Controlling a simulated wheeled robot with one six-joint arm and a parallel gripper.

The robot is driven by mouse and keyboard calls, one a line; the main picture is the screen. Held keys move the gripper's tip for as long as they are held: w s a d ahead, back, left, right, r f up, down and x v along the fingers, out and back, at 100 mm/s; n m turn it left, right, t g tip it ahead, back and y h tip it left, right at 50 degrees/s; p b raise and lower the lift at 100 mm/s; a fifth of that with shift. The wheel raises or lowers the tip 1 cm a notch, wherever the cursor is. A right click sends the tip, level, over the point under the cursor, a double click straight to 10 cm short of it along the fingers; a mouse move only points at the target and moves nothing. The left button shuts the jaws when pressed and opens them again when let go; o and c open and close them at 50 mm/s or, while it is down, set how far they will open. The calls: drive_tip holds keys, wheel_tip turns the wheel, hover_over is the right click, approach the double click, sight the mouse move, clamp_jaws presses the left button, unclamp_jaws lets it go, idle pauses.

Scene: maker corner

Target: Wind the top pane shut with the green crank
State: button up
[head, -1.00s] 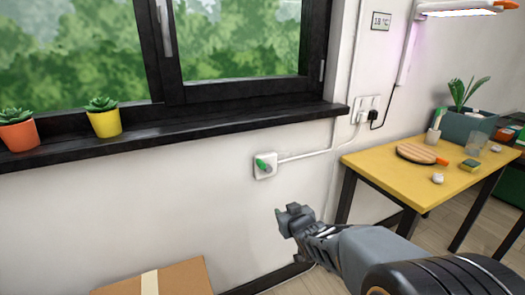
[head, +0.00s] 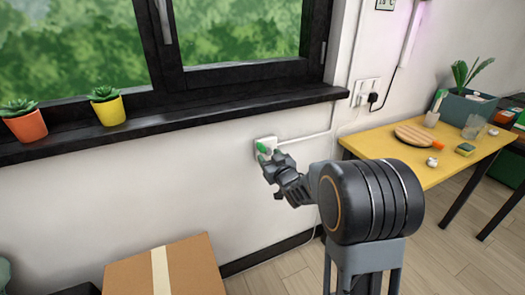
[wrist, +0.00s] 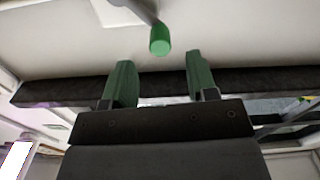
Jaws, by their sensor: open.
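The green crank (head: 262,148) sits on a white wall box (head: 267,141) below the window sill. My gripper (head: 268,163) is right at the crank in the head view and partly covers the box. In the wrist view the crank's green knob (wrist: 160,40) is just beyond the fingertips, roughly between them but not gripped. My gripper (wrist: 159,66) is open, with green pads on both fingers. The dark-framed window (head: 240,75) is cut off at the top, so the top pane is out of view.
An orange pot (head: 26,126) and a yellow pot (head: 108,111) stand on the black sill (head: 190,121). A cardboard box (head: 190,268) is on the floor below. The yellow table (head: 400,146) with several items stands at the right.

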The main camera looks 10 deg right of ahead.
sight(264, 151)
drive_tip(key=shift+x, duration=2.75)
drive_tip(key=shift+d, duration=0.1)
drive_tip(key=shift+c, duration=0.2)
clamp_jaws()
